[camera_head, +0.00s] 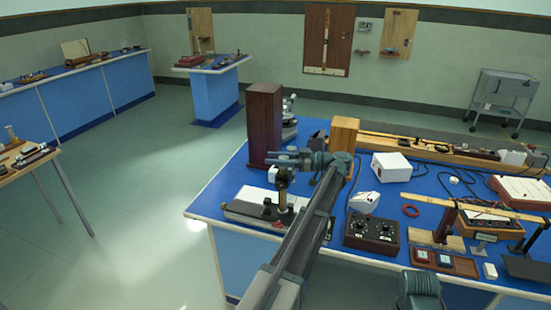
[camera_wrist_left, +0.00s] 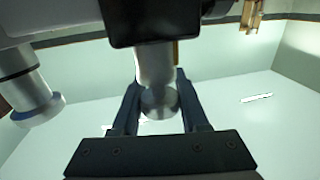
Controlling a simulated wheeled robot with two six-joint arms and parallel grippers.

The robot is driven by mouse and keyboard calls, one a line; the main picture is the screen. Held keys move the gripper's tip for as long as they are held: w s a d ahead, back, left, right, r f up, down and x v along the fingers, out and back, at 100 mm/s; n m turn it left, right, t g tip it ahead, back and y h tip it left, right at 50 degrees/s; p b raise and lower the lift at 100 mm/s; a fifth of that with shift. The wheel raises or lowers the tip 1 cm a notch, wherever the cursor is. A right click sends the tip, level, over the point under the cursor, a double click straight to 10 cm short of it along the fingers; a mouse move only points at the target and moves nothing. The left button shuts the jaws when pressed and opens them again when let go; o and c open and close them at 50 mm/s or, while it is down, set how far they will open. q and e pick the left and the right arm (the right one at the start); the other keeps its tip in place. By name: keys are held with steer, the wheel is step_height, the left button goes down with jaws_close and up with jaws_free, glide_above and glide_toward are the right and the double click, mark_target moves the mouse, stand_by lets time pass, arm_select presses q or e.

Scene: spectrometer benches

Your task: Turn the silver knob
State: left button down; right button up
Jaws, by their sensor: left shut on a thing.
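The silver knob (camera_wrist_left: 158,103) is a short, bright metal cylinder with a round end. In the left wrist view it sits between the two dark fingers of my left gripper (camera_wrist_left: 160,98), which is shut on it. In the head view my left gripper (camera_head: 275,158) points left at the top of a dark upright instrument (camera_head: 284,186) on the blue bench. The knob cannot be made out clearly there. A second silver cylinder (camera_wrist_left: 38,104) shows at the left of the left wrist view, apart from the fingers. My right gripper is not in view.
A tall brown wooden box (camera_head: 265,122) stands just behind the gripper, with a lighter wooden block (camera_head: 343,136) to the right. A black control box (camera_head: 372,235) and a white box (camera_head: 391,166) stand further right. Open floor lies left of the bench.

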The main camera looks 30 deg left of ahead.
arm_select(q)
steer(key=shift+s+n+g+h, duration=0.1)
steer(key=shift+n+g+h, duration=0.4)
steer(key=shift+n+g, duration=0.3)
steer(key=shift+s+g, duration=0.1)
steer(key=shift+g, duration=0.2)
steer(key=shift+c, duration=2.1)
jaws_free()
